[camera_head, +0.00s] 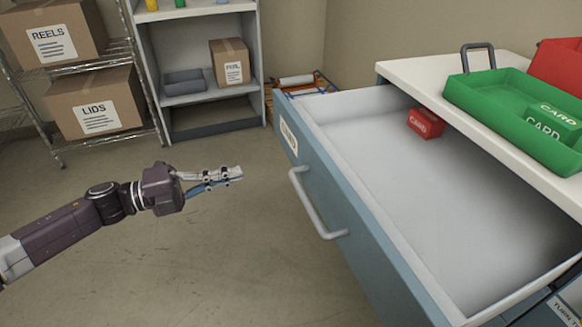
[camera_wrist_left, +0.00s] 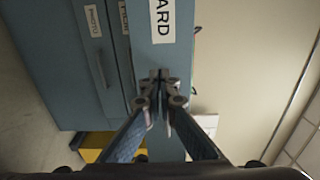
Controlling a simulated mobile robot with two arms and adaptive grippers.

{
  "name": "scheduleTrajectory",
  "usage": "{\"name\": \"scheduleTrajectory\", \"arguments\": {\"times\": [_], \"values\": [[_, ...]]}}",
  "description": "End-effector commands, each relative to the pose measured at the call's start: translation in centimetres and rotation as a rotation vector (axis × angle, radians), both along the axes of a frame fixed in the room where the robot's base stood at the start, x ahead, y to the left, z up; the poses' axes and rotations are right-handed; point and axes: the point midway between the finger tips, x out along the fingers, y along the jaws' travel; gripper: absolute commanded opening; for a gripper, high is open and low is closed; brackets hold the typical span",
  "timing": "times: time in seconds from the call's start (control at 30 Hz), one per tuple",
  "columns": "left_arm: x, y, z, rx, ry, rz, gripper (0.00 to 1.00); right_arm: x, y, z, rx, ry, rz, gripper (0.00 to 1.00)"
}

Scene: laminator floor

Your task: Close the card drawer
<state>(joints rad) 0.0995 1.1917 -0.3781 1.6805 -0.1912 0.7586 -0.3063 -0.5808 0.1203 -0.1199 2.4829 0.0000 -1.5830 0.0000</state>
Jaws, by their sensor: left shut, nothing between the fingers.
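The card drawer (camera_head: 385,235) is pulled far out of a blue cabinet with a white top, in the right half of the head view. Its front is blue with a pale bar handle (camera_head: 315,205) and a label at its far end. A red card box (camera_head: 425,123) lies inside near the back; the rest of the drawer floor is bare. My left gripper (camera_head: 240,174) is shut and empty, left of the drawer front and apart from the handle. In the left wrist view its fingertips (camera_wrist_left: 162,75) point at the blue front below the "ARD" label (camera_wrist_left: 162,18). My right gripper is not in view.
A green tray (camera_head: 515,115) with a green card box stands on the white cabinet top (camera_head: 400,70), beside a red bin. Grey shelves (camera_head: 200,75) and a wire rack with cartons (camera_head: 95,100) stand at the back left. The floor left of the drawer is clear.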

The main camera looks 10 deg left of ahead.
Motion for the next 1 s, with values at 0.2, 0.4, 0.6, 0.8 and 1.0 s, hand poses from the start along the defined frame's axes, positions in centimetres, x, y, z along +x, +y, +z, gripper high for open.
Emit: {"name": "scheduleTrajectory", "arguments": {"times": [0.2, 0.4, 0.6, 0.8, 1.0], "values": [[1.8, -2.6, 0.3, -0.005, -0.006, 0.0, 0.0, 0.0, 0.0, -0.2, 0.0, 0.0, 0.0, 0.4], [3.9, -5.6, 0.3, -0.005, -0.005, 0.001, 0.0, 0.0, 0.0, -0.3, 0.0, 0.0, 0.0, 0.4], [6.0, -8.7, 0.3, -0.006, -0.003, 0.002, 0.0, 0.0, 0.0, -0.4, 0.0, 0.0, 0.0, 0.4], [7.3, -10.5, 0.1, -0.005, 0.0, 0.004, 0.0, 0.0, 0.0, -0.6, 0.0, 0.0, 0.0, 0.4], [7.6, -11.0, 0.1, -0.002, 0.001, 0.004, 0.0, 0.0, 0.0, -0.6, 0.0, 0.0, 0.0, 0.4]]}}
